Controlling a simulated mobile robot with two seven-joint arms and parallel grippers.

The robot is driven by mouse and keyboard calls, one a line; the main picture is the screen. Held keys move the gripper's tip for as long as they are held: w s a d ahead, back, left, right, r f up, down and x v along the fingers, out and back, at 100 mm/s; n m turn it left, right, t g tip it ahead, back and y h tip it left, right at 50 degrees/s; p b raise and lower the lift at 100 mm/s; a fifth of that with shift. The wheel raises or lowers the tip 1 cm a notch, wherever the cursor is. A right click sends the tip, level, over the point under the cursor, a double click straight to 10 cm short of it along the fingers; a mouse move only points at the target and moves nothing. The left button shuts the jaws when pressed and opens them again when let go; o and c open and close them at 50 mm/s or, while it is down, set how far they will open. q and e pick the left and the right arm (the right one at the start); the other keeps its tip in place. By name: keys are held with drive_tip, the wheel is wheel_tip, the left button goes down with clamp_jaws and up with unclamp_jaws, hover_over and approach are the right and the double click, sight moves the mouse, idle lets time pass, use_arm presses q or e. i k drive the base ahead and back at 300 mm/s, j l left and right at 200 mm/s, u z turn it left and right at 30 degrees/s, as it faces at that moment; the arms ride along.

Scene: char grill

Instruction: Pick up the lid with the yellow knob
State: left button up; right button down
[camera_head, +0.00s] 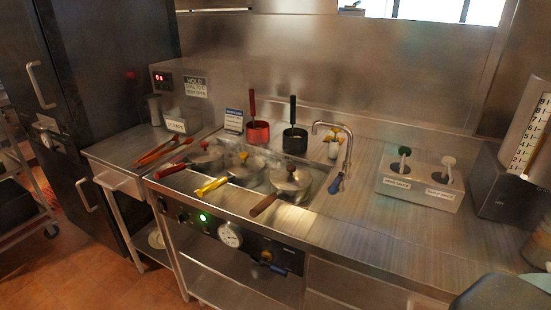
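Three pots with metal lids sit in the wells of the steel counter. The middle lid (243,170) has a small yellow knob (243,155) on top, and a yellow handle (211,187) sticks out toward the front left from its pot. The left lid (205,155) has a dark reddish knob and a red handle beside it. The right lid (290,180) has a dark reddish knob and a brown handle (264,204). All three lids appear to rest on their pots. Neither of my grippers is in view.
A faucet (347,150) rises at the right of the wells. Red-handled tongs (156,152) lie at the left. A pump dispenser box (420,187) stands at the right.

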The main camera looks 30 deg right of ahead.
sight(243, 164)
drive_tip(key=i+j+z, duration=0.15)
drive_tip(key=z, duration=0.2)
drive_tip(key=i+j+z, duration=0.15)
drive_tip(key=z, duration=0.2)
drive_tip(key=i+j+z, duration=0.1)
drive_tip(key=j+z, duration=0.25)
drive_tip(key=i+j+z, duration=0.1)
drive_tip(key=j+z, duration=0.75)
drive_tip(key=i+j, duration=0.05)
drive_tip(key=j, duration=0.05)
